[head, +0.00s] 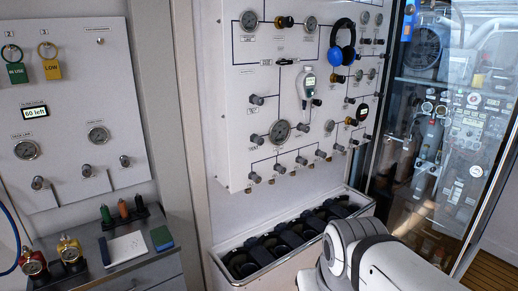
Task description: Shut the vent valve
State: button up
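The white fill panel (240,90) hangs on the wall in the middle of the head view, with several small grey and dark knobs joined by black lines. A grey knob (257,139) at its lower left has a small label below it that seems to read "VENT". A round gauge (279,132) is just right of this knob. Whether the valve is open or shut is too small to tell. My white arm enters at the lower right, well apart from the knob. My gripper is out of view.
A trough of dark cylinders (290,240) stands below the panel. A glass cabinet (450,120) is at right. A left panel (70,120) stands above a bench with bottles and a notepad (124,247).

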aim_at(260, 141)
jog(key=k, duration=1.2)
jog(key=u, duration=0.45)
jog(key=i, duration=2.1)
jog(key=z, duration=0.6)
jog(key=k, duration=0.9)
jog(key=z, duration=0.15)
jog(key=i, duration=0.9)
jog(key=u, duration=0.1)
